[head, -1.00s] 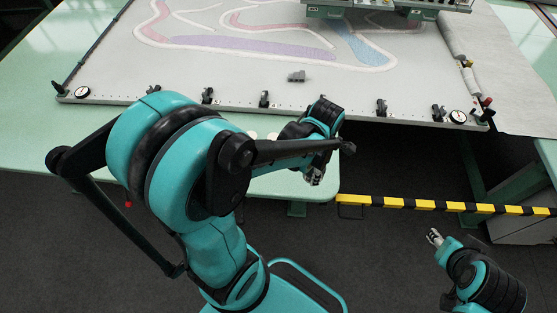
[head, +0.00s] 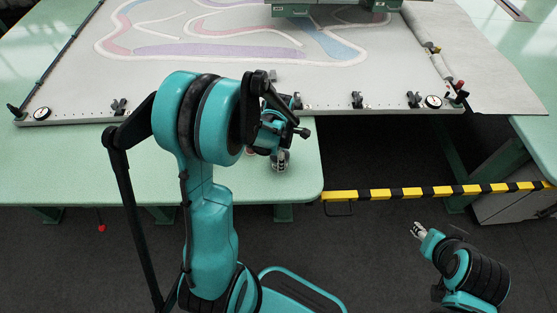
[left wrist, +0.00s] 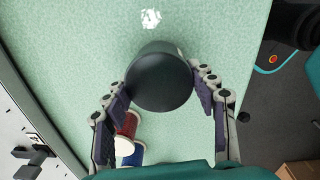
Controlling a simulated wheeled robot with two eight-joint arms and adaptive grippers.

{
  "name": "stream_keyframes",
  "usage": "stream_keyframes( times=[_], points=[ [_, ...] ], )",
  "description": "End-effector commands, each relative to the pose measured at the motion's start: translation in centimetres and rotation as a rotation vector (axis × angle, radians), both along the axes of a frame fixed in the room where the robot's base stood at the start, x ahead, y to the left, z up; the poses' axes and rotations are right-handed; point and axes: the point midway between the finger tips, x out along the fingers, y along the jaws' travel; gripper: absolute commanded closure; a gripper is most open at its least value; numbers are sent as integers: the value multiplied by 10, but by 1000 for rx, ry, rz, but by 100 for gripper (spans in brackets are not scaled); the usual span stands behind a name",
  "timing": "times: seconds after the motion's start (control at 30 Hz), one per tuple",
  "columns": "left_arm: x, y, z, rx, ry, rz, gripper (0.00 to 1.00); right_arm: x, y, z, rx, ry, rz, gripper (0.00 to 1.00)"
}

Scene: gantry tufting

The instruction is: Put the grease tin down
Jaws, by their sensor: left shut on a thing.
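The grease tin is a dark, round tin (left wrist: 158,82) between the fingers of my left gripper (left wrist: 160,90) in the left wrist view. The gripper is shut on it, with a pad on either side. The green table top (left wrist: 225,28) lies beneath; I cannot tell whether the tin touches it. In the head view my left gripper (head: 281,161) is over the table's front right corner, and the arm hides the tin. My right gripper (head: 418,231) is off the table at the lower right; its finger opening is too small to judge.
A white patch (left wrist: 151,18) is on the table. The tufting frame (head: 80,75) lies behind. A yellow and black bar (head: 430,191) crosses the gap at right.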

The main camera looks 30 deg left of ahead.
Motion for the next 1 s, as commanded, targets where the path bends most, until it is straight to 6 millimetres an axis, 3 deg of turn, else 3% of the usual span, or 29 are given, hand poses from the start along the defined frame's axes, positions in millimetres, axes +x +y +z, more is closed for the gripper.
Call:
stream_keyframes(
  times=[0.07, 0.43, 0.47, 0.5, 0.53, 0.87, 1.0],
  points=[
    [0, 0, -10, 0, 0, 0, 76, 0, 0, -6, 0, 0, 0, 60],
    [0, 0, -13, 0, 0, 0, 76, 0, 0, -9, 0, 0, 0, 60],
    [0, 0, -12, 0, 0, 0, 35, 0, 0, -7, 0, 0, 0, 60],
    [0, 0, -11, 0, 0, 0, 24, 0, 0, -7, 0, 0, 0, 60],
    [0, 0, -11, 0, 0, 0, 22, 0, 0, -7, 0, 0, 0, 60],
    [0, 0, -9, 0, 0, 0, 22, 0, 0, -5, 0, 0, 0, 60],
    [-1, -1, 7, 0, 0, 0, 22, 0, 0, 3, 0, 0, 0, 60]
  ],
)
